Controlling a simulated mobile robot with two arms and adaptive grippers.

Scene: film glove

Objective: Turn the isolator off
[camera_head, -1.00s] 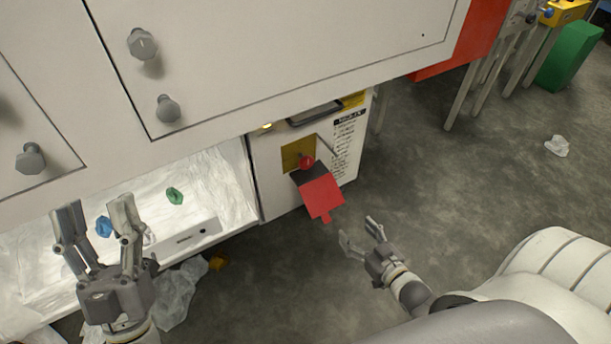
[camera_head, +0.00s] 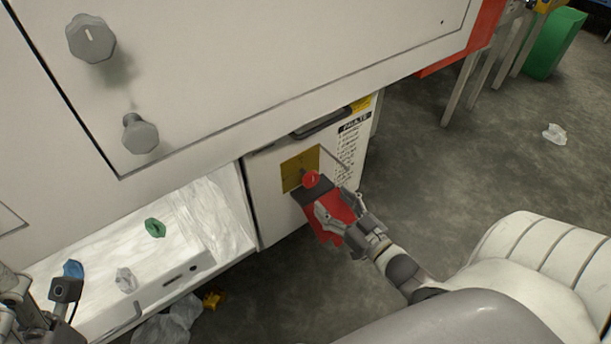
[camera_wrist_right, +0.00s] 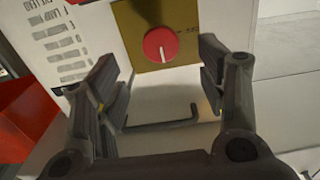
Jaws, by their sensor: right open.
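The isolator is a round red knob (camera_head: 311,179) on a yellow plate (camera_head: 291,175), on the front of a white cabinet. In the right wrist view the knob (camera_wrist_right: 161,44) carries a short white line, and the plate (camera_wrist_right: 128,22) surrounds it. My right gripper (camera_head: 338,206) is open, just below and right of the knob in the head view. In the right wrist view the open fingers (camera_wrist_right: 158,66) stand left and right of the knob, with nothing between them; contact cannot be told. My left gripper (camera_head: 18,300) shows only partly at the lower left edge, its opening unclear.
A red flap (camera_head: 333,225) lies behind my right gripper, partly hidden. A dark handle (camera_head: 320,120) sits above the plate. A white shelf (camera_head: 195,235) with small crumpled pieces is at left. The grey floor at right is mostly clear.

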